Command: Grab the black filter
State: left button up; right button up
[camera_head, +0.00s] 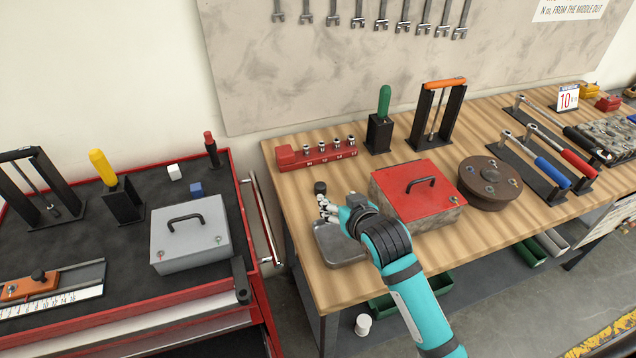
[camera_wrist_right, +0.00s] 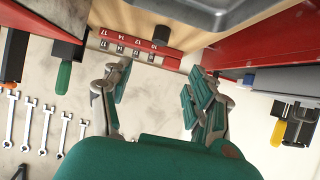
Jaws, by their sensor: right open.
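The black filter (camera_head: 320,187) is a small dark cylinder standing on the wooden workbench near its left edge, behind the metal tray. My right gripper (camera_head: 327,208) is just in front of it in the head view, above the tray's back edge. In the right wrist view the fingers (camera_wrist_right: 160,88) are spread wide with nothing between them. My left gripper is in neither view.
A metal tray (camera_head: 340,244) lies below my right arm. A red box (camera_head: 418,193) stands just right of the arm. A red socket rail (camera_head: 318,154) lies behind the filter. The red tool cart (camera_head: 238,180) stands left of the bench, across a gap.

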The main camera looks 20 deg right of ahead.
send_near(321, 186)
jog(key=shift+w+a+r+p, duration=0.1)
jog(key=shift+w+a+p, duration=0.05)
jog(key=shift+w+p, duration=0.15)
jog(key=x, duration=0.3)
jog(key=shift+s, duration=0.1)
jog(key=shift+w+f+p, duration=0.35)
jog(key=shift+w+f, duration=0.05)
jog(key=shift+w, duration=0.2)
jog(key=shift+w+f, duration=0.15)
jog(key=shift+w, duration=0.2)
jog(key=p+x, duration=0.1)
jog(key=x, duration=0.2)
jog(key=shift+f, duration=0.15)
jog(key=shift+w+f, duration=0.3)
jog(key=shift+w, duration=0.2)
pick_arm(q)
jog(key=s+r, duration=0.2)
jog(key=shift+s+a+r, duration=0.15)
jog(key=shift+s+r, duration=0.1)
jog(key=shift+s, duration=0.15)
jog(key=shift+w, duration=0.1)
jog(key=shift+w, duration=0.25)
pick_arm(e)
jog(key=c, duration=1.1)
